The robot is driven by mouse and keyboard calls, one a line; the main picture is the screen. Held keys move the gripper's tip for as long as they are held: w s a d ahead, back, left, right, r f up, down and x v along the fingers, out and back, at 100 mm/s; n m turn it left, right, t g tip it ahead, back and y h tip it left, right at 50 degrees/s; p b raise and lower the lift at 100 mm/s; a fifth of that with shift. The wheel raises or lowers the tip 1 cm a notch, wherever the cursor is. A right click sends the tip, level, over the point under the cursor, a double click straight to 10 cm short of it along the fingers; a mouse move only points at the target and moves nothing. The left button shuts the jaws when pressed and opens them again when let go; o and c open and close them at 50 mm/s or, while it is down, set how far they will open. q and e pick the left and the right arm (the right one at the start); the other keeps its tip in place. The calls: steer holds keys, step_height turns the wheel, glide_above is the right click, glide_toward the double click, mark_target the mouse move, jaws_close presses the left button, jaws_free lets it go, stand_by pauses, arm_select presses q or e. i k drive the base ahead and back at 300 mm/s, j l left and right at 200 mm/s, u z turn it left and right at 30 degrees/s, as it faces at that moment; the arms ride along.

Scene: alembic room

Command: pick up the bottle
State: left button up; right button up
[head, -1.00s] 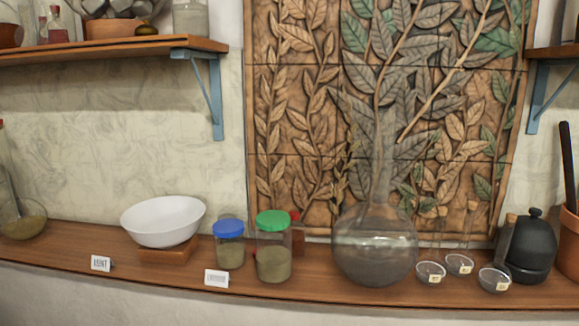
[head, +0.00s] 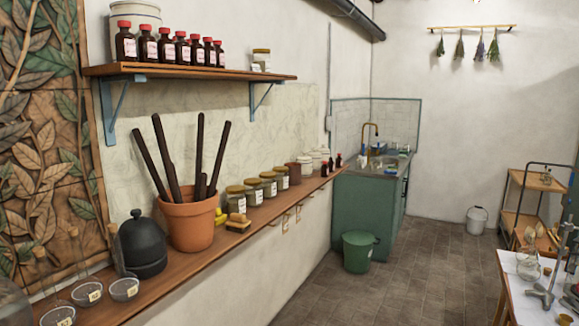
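Several dark brown bottles with red caps and pale labels (head: 167,45) stand in a row on the upper wall shelf. Small dark bottles with red tops (head: 338,160) stand at the far end of the long lower shelf, near the sink. I cannot tell which bottle the task names. Neither of my grippers is in view.
The long wooden shelf (head: 160,290) holds a terracotta pot (head: 190,222) with dark rods, a black lidded jar (head: 142,243) and several labelled jars (head: 253,191). A green bucket (head: 358,251) stands before the sink cabinet (head: 368,208). A white table (head: 520,299) is at right. Tiled floor between is clear.

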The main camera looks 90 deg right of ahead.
mark_target(331, 163)
steer(key=l+z, duration=0.1)
steer(key=z, duration=0.3)
steer(key=l+z, duration=0.15)
steer(key=z, duration=0.25)
steer(key=l+z, duration=0.15)
steer(key=z, duration=0.2)
steer(key=l+z, duration=0.1)
steer(key=z, duration=0.3)
steer(key=i+l+z, duration=0.65)
steer(key=l+z, duration=0.15)
steer(key=l, duration=0.15)
steer(key=i+l+z, duration=0.4)
steer(key=i+l, duration=0.3)
steer(key=i, duration=0.2)
steer(key=i+l, duration=0.25)
steer(key=i, duration=0.3)
steer(key=k+l+z, duration=0.05)
